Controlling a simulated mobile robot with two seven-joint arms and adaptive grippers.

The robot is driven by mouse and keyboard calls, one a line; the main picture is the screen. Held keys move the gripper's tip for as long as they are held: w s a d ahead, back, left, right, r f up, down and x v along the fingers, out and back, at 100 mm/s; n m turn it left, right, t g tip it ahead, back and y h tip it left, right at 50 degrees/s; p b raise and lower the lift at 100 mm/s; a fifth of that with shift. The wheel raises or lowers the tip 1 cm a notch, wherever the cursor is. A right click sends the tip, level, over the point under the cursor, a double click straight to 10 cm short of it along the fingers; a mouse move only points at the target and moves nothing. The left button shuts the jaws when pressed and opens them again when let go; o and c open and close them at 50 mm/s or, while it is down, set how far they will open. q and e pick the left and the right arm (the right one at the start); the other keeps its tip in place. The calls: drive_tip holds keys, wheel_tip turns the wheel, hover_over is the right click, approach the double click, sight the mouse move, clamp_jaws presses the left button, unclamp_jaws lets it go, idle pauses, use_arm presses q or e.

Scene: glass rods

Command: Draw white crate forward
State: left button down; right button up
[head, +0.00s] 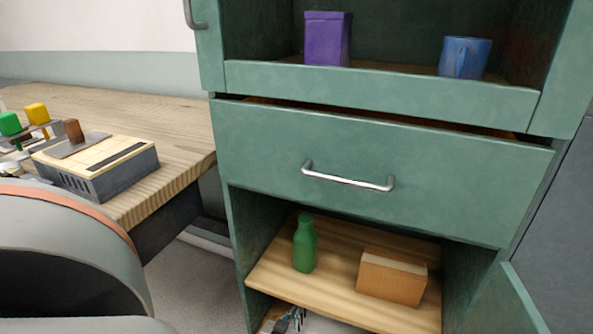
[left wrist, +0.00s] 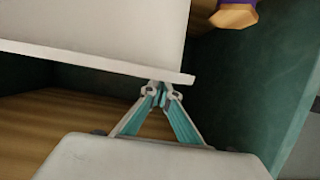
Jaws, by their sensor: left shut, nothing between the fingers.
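The white crate (left wrist: 95,28) fills the upper left of the left wrist view, its near rim running across the picture. My left gripper (left wrist: 160,88) is shut and empty, with its fingertips close to that rim near its right end. I cannot tell whether they touch it. In the head view my left gripper (head: 287,322) shows only in part at the bottom edge, under the lower shelf. A white surface beside it there may be the crate, mostly cut off. My right gripper is not in view.
A green cabinet has a slightly open drawer (head: 350,165) with a metal handle. A green bottle (head: 304,245) and an orange-brown box (head: 392,277) stand on the shelf (head: 340,298) above my gripper. A purple and orange thing (left wrist: 236,14) stands beyond the crate, near the cabinet's wall.

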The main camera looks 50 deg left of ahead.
use_arm(q)
drive_tip(key=shift+s+d+f, duration=0.1)
drive_tip(key=shift+s+f, duration=0.5)
drive_tip(key=shift+f, duration=0.1)
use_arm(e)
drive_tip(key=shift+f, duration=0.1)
use_arm(q)
drive_tip(key=r+p+v, duration=0.1)
drive_tip(key=v, duration=0.6)
drive_tip(key=shift+r+p, duration=0.3)
drive_tip(key=shift+r, duration=0.05)
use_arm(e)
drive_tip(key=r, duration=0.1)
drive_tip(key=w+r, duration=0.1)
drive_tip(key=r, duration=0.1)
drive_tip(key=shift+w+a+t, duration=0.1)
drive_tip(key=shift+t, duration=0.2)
use_arm(q)
drive_tip(key=shift+d+r, duration=0.1)
